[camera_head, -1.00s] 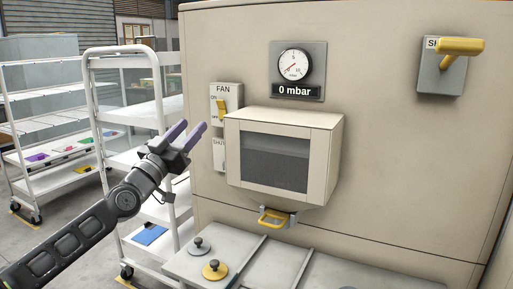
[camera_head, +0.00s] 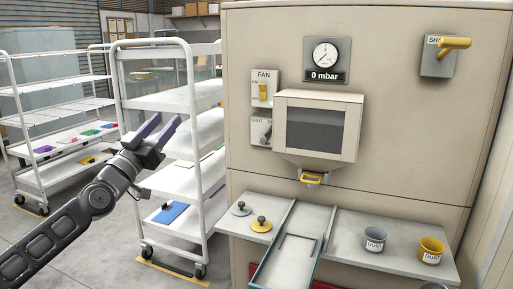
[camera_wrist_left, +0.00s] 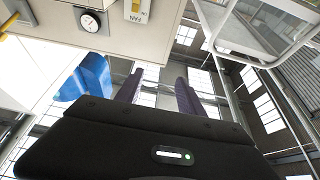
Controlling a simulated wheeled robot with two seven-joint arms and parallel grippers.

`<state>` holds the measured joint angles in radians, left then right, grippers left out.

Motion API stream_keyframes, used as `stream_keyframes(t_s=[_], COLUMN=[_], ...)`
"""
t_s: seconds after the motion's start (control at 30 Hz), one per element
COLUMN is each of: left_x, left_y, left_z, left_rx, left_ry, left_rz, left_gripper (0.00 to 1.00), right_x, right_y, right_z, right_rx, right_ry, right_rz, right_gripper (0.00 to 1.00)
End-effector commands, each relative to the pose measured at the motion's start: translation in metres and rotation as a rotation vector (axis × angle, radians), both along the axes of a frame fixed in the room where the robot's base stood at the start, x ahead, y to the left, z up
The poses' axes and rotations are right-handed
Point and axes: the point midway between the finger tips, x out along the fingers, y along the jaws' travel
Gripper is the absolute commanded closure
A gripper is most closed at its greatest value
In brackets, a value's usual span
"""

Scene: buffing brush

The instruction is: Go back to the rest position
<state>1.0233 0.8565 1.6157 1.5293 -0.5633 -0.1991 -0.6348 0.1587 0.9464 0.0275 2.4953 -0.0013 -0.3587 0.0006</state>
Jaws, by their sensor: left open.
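My left gripper (camera_head: 166,118) has two purple fingers spread apart, with nothing between them. It points up and right, well left of the beige cabinet (camera_head: 405,130), and overlaps the white shelf trolley in the head view. In the left wrist view, the purple fingers (camera_wrist_left: 158,88) also stand apart and empty. My right gripper does not show.
The white trolley (camera_head: 188,97) stands left of the cabinet. The cabinet's front ledge (camera_head: 348,233) carries two knobbed lids, a blue-rimmed tray (camera_head: 291,262), a grey cup (camera_head: 374,239) and a yellow cup (camera_head: 431,250). A boxy hood (camera_head: 318,98) sticks out above.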

Motion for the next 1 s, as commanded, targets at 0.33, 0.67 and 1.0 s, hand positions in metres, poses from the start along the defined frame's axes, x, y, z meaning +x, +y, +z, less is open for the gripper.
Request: stream_keyframes(t_s=[0.33,0.67,1.0], left_x=[0.003,0.009,-0.053], left_y=[-0.023,-0.071,-0.169], left_z=[-0.042,-0.158,-0.389], left_rx=[-0.179,-0.272,-0.376], left_ry=[0.141,0.392,0.911], left_rz=[-0.103,-0.188,-0.282], left_gripper=[0.55,0.55,0.55], right_x=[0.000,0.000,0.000], right_y=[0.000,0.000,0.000], right_z=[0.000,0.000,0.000], right_rx=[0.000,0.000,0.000], right_ry=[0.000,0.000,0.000], right_rz=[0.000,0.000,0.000], right_gripper=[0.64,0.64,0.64])
